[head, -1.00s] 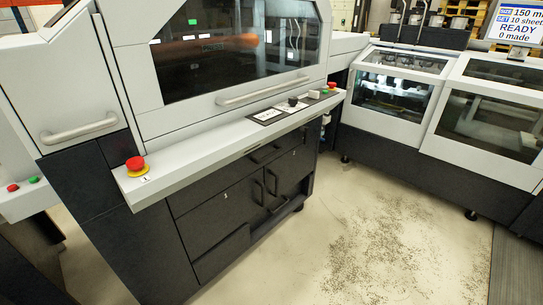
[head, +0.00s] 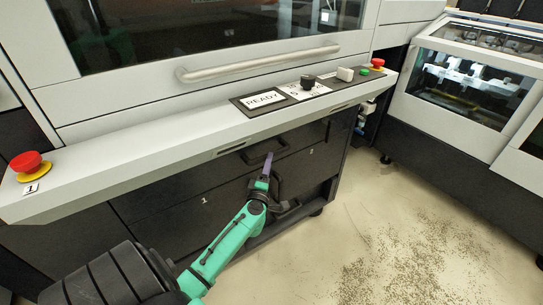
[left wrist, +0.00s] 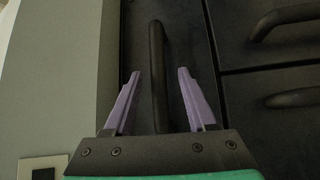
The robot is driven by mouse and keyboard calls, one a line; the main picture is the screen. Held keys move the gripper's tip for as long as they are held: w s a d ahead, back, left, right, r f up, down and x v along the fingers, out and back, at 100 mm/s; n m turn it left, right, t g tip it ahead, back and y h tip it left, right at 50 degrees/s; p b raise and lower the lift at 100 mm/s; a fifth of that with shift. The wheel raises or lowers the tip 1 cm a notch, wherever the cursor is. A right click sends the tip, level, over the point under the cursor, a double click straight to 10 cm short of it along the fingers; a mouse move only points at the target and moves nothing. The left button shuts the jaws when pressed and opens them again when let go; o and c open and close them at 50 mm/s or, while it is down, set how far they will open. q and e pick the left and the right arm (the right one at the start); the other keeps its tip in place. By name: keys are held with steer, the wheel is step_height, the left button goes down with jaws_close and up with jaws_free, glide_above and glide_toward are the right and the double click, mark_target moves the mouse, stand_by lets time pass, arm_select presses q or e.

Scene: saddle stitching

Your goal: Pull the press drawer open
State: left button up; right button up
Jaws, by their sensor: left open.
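The press drawer (head: 222,160) is a black front just under the light grey ledge of the press, and it looks closed. Its dark bar handle (left wrist: 158,65) runs upright in the left wrist view, where the picture is turned. My left gripper (head: 267,163) is in front of this handle in the head view. Its purple fingers (left wrist: 157,80) are open, one on each side of the bar, with visible gaps to it. Whether the fingertips reach behind the bar cannot be told. My right gripper is not in view.
The grey ledge (head: 130,155) overhangs the drawer and carries a READY panel (head: 263,98) and a red stop button (head: 27,162). Lower door handles (left wrist: 290,18) lie close to the gripper. The floor (head: 390,220) at right is clear, with scattered specks.

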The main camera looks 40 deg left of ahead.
arm_select(q)
steer(key=x, duration=0.4)
steer(key=shift+s+a+r+b, duration=0.1)
steer(key=shift+r+b, duration=0.05)
steer(key=shift+b, duration=0.15)
steer(key=shift+w, duration=0.25)
steer(key=shift+s, duration=0.1)
jaws_close()
stand_by(0.7)
